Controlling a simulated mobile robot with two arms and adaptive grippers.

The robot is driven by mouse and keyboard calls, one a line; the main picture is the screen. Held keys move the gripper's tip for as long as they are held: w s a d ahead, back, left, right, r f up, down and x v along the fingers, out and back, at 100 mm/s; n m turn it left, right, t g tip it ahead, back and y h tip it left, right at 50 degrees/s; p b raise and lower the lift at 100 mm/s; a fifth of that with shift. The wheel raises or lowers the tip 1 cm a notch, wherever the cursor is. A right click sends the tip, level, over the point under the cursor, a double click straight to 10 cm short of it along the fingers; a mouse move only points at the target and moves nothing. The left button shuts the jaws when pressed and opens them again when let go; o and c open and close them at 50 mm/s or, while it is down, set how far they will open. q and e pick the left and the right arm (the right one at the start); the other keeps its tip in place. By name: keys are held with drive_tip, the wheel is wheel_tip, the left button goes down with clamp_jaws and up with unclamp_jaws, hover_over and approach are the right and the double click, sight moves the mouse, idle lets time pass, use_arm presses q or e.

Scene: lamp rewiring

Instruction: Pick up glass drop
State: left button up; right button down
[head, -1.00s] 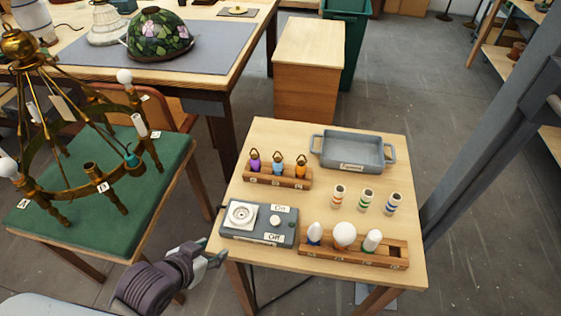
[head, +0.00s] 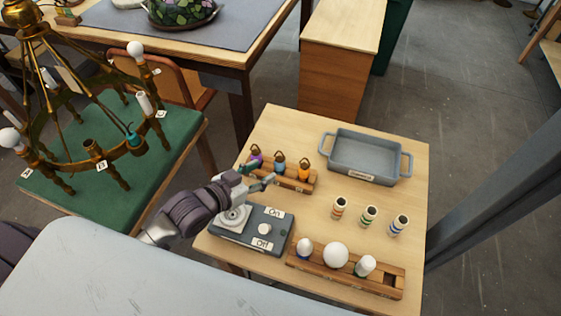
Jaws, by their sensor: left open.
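Three glass drops stand in a small wooden rack (head: 297,184) at the left back of the light wood table. They are a purple drop (head: 256,154), a blue drop (head: 279,163) and an orange drop (head: 304,169), each with a dark ring on top. My left gripper (head: 259,174) is open and empty, at the rack's left end close to the purple drop. Its fingers partly cover the rack and the lower part of the purple drop. I cannot tell whether they touch. My right gripper is not in view.
A grey tester box (head: 266,231) lies below my left gripper. A bulb rack (head: 392,285) with several slots is at the front, striped sleeves (head: 369,216) stand mid-table, and a grey tray (head: 401,163) is at the back. A brass chandelier (head: 97,153) stands left on green cloth.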

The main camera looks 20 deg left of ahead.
sight(277, 161)
use_arm(q)
drive_tip(key=x, duration=0.2)
drive_tip(key=shift+w+f, duration=0.1)
drive_tip(key=shift+w, duration=0.15)
drive_tip(key=shift+w+d+f+p, duration=0.1)
drive_tip(key=shift+w+d+p, duration=0.2)
drive_tip(key=shift+w, duration=0.25)
drive_tip(key=p+x, duration=0.1)
drive_tip(key=x, duration=0.2)
drive_tip(key=shift+w, duration=0.3)
drive_tip(key=shift+w+d+f, duration=0.2)
drive_tip(key=shift+w+d, duration=0.1)
drive_tip(key=shift+w, duration=0.1)
drive_tip(key=shift+s, duration=0.1)
drive_tip(key=shift+c, duration=1.2)
drive_tip(key=c, duration=0.6)
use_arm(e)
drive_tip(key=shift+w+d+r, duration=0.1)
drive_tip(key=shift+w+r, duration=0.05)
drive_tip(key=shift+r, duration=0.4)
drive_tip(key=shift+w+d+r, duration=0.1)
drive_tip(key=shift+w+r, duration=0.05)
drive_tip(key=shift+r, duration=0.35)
